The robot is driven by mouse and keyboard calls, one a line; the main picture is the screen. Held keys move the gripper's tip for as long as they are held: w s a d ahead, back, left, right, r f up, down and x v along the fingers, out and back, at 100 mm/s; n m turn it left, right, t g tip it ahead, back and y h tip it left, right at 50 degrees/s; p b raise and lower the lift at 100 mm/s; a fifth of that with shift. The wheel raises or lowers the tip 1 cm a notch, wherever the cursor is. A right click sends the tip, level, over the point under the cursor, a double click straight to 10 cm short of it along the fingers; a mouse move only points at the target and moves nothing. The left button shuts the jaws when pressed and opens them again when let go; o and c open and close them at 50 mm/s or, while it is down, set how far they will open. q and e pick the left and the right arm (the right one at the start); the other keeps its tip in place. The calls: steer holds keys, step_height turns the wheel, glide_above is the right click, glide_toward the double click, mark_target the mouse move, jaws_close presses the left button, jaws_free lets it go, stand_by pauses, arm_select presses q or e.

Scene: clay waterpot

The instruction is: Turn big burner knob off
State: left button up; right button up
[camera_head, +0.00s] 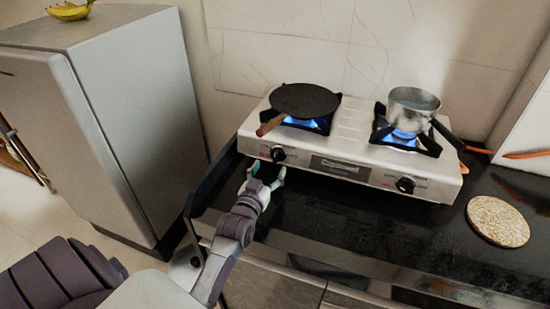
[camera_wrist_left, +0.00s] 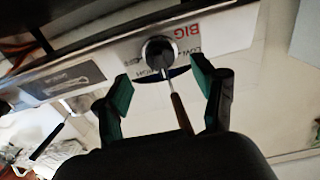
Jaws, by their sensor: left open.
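The big burner knob (camera_head: 278,154) is a dark round knob at the left of the stove's front panel. In the left wrist view the knob (camera_wrist_left: 159,51) sits beside the red word BIG, with its face toward me. My left gripper (camera_head: 265,177) is open just in front of and below it. In the wrist view the green fingertips of the left gripper (camera_wrist_left: 161,72) are spread to either side of the knob, short of it; I see no contact. The left burner (camera_head: 304,123) shows a blue flame under a dark flat pan (camera_head: 304,100). My right gripper is out of view.
The stove (camera_head: 350,137) also has a right knob (camera_head: 405,185) and a lit right burner under a steaming metal pot (camera_head: 410,107). The pan's wooden handle (camera_head: 271,124) juts out above the left knob. A fridge (camera_head: 130,110) stands left; a round cork mat (camera_head: 497,221) lies right.

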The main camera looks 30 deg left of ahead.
mark_target(274, 160)
arm_select(q)
steer(key=x, duration=0.4)
steer(key=shift+w+a, duration=0.1)
steer(key=shift+w, duration=0.45)
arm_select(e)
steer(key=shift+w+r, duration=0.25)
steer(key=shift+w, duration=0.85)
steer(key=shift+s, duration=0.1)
arm_select(q)
steer(key=shift+c, duration=1.1)
steer(key=c, duration=0.9)
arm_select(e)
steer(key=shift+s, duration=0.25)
